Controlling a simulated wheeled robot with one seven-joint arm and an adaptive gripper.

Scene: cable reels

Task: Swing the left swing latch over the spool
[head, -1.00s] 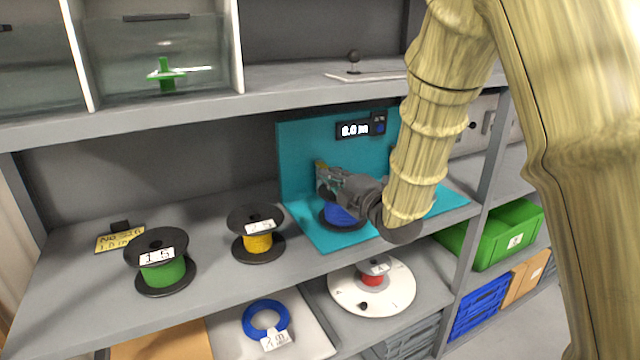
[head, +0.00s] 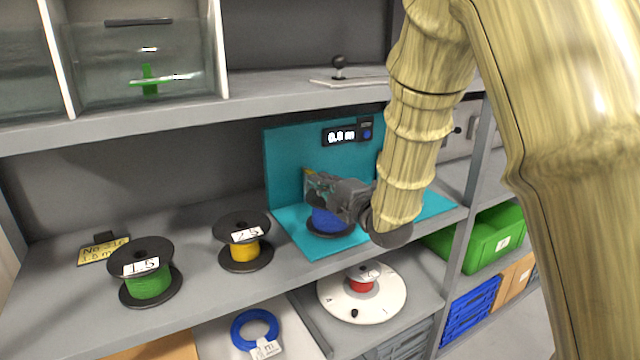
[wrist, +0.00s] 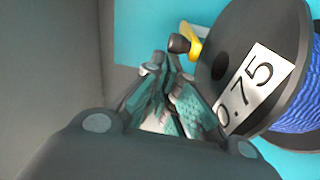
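The spool with blue cable (head: 330,222) stands on a teal stand (head: 290,225). In the wrist view the spool's black flange (wrist: 237,35) carries a "0.75" label, and its blue cable (wrist: 300,95) shows at right. The left swing latch (wrist: 193,42) is a yellow piece with a dark knob, beside the flange's left edge. A bit of its yellow shows in the head view (head: 308,174). My gripper (wrist: 163,66) has its fingertips together, with nothing visible between them. The tips are just left of and below the knob; I cannot tell whether they touch it. My gripper hides part of the spool in the head view.
A yellow-cable spool (head: 245,250) and a green-cable spool (head: 148,285) stand left on the same shelf. A display (head: 345,134) is on the teal back panel. The shelf above (head: 250,105) overhangs. A white disc (head: 385,300) with a red spool is below.

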